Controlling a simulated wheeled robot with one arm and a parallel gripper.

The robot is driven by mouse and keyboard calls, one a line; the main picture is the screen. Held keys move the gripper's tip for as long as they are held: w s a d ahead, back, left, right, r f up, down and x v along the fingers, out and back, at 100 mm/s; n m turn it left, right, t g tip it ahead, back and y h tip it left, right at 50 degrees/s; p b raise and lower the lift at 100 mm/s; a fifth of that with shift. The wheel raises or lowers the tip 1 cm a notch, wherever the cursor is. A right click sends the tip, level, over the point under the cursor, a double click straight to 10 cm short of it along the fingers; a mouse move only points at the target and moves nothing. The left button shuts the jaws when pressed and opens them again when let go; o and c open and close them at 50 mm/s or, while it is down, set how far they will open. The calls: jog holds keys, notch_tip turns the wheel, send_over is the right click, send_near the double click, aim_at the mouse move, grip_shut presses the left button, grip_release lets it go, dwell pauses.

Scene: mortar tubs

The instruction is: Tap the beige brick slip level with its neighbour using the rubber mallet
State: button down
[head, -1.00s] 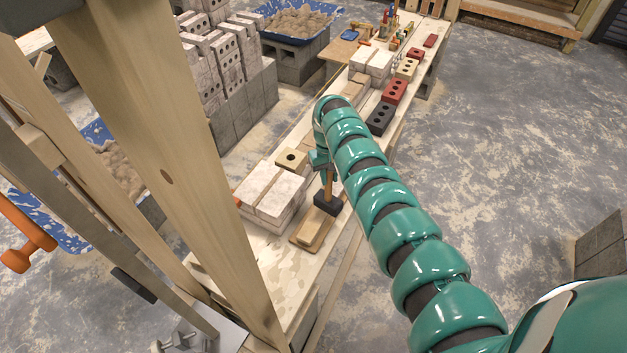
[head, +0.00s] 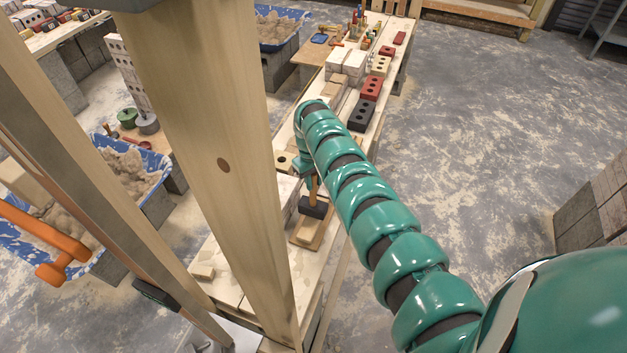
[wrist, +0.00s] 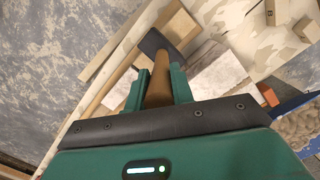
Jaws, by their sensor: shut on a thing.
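The rubber mallet has a black head (head: 313,207) and a wooden handle; in the wrist view its handle (wrist: 157,88) runs between my fingers and its head (wrist: 158,46) lies beyond them. My gripper (wrist: 158,86) is shut on the handle; in the head view it is mostly hidden behind my arm. The mallet head is over a wooden board with a beige slip (head: 306,232) on it, at the near end of the bench. The mallet covers part of the slip and its neighbour, so I cannot tell whether they touch or are level.
The long bench holds pale blocks (head: 345,66), a black holed brick (head: 362,115) and a red holed brick (head: 371,87). A wooden post (head: 215,170) stands close at left. Blue mortar tubs (head: 60,245) lie beyond it.

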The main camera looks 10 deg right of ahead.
aim_at(314, 187)
jog(key=shift+f+b, duration=1.65)
jog(key=shift+f, duration=0.05)
notch_tip(314, 187, up, 4)
jog(key=p, duration=0.4)
jog(key=shift+r, duration=0.2)
jog(key=shift+f, duration=0.2)
jog(key=shift+f+b, duration=0.4)
jog(key=shift+b, duration=0.3)
jog(key=shift+f, duration=0.1)
